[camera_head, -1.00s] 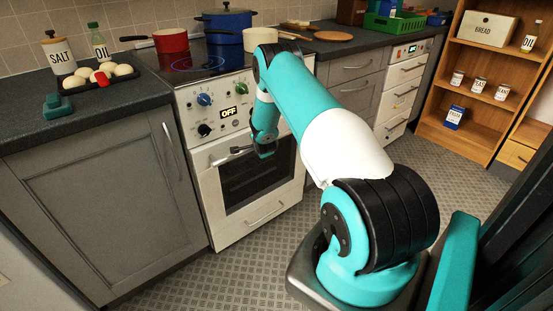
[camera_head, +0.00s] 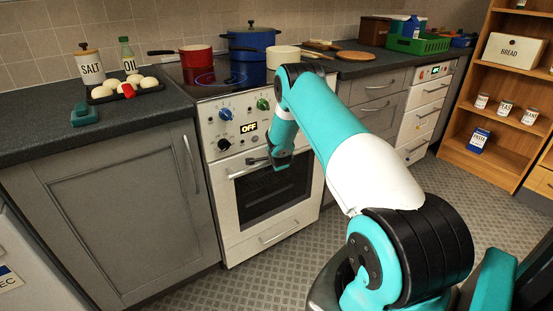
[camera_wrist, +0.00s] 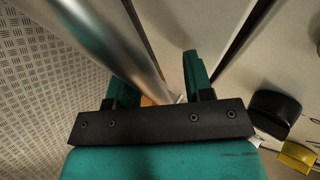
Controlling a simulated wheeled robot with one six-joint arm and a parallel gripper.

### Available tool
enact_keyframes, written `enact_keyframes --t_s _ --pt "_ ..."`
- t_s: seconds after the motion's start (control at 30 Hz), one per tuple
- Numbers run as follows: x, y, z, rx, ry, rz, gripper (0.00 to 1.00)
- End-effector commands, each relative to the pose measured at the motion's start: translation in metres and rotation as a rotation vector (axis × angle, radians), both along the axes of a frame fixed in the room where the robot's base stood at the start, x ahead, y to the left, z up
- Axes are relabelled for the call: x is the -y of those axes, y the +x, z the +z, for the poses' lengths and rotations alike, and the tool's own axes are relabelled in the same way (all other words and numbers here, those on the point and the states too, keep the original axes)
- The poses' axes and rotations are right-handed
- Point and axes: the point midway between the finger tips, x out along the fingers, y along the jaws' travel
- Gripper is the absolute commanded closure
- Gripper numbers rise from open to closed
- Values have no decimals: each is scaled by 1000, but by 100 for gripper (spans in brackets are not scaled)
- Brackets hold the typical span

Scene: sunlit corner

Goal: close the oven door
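The white oven (camera_head: 215,145) stands under the hob, with its dark-windowed door (camera_head: 262,195) upright and shut or very nearly shut. A metal bar handle (camera_head: 256,160) runs along the top of the door. My gripper (camera_head: 276,160) is at this handle, hiding its right part. In the wrist view the two teal fingers of my gripper (camera_wrist: 158,78) are apart, with the handle bar (camera_wrist: 125,50) running between them. I cannot tell whether either finger touches the bar. A dark gap (camera_wrist: 240,45) shows beside the pale door face.
Grey cabinets (camera_head: 120,210) flank the oven on the left, and drawers (camera_head: 375,100) on the right. Pots, including a red pan (camera_head: 196,58), stand on the hob. A wooden shelf (camera_head: 490,75) stands at the right. The patterned floor (camera_head: 450,190) is clear.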

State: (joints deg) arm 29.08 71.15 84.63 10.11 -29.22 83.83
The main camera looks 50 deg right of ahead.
Motion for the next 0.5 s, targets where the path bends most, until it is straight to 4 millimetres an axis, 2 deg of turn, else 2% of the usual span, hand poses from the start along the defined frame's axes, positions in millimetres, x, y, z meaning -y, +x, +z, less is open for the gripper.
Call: enact_keyframes --t_s 0.23,0.5 --pt "-13 -14 14 -2 3 2 52" --pt "-47 -55 53 -2 0 2 52"
